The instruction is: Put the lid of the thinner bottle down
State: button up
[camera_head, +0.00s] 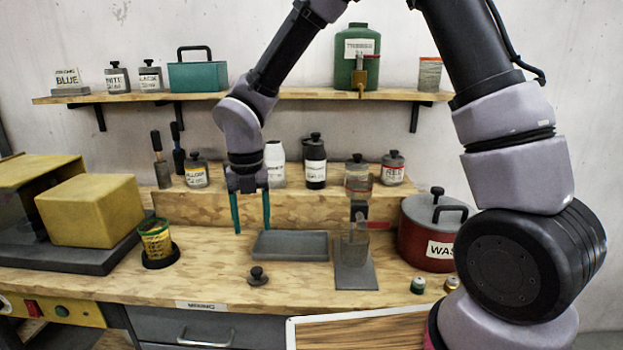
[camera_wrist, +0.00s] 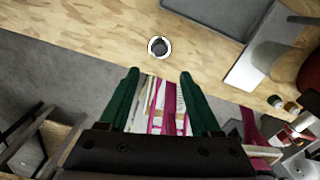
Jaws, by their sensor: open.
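A small dark round lid (camera_head: 257,277) with a knob lies on the wooden bench near its front edge. It also shows in the wrist view (camera_wrist: 159,46), beyond my fingertips and between their lines. My gripper (camera_head: 251,228) points down with its two green fingers apart and nothing between them. It is above the bench and the lid, not touching it. A white-labelled bottle (camera_head: 275,163) on the wooden step shows no knob on top, partly behind my arm. I cannot read a thinner label on it.
A grey tray (camera_head: 290,257) lies just behind the lid. A yellow cup (camera_head: 155,240) stands left, and a metal stand (camera_head: 355,275) stands right. A red pot (camera_head: 428,240) is farther right. Other lidded bottles line the step. Bare bench surrounds the lid.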

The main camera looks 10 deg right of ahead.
jog(key=w+d+r+m+t, duration=0.3)
jog(key=d+r+m, duration=1.3)
jog(key=d+m, duration=0.3)
jog(key=s+d+r+m+t+y, duration=0.1)
jog(key=s+d+r+m, duration=0.3)
jog(key=m, duration=0.7)
jog(key=s+d+r+m+t+y, duration=0.1)
jog(key=s+d+r+m+t, duration=0.2)
jog(key=s+d+r+m, duration=0.2)
jog(key=d+m, duration=0.3)
jog(key=m, duration=0.3)
jog(key=shift+s+d+r+m, duration=0.2)
jog(key=shift+r+m, duration=0.1)
jog(key=shift+r, duration=0.1)
jog(key=shift+a, duration=0.1)
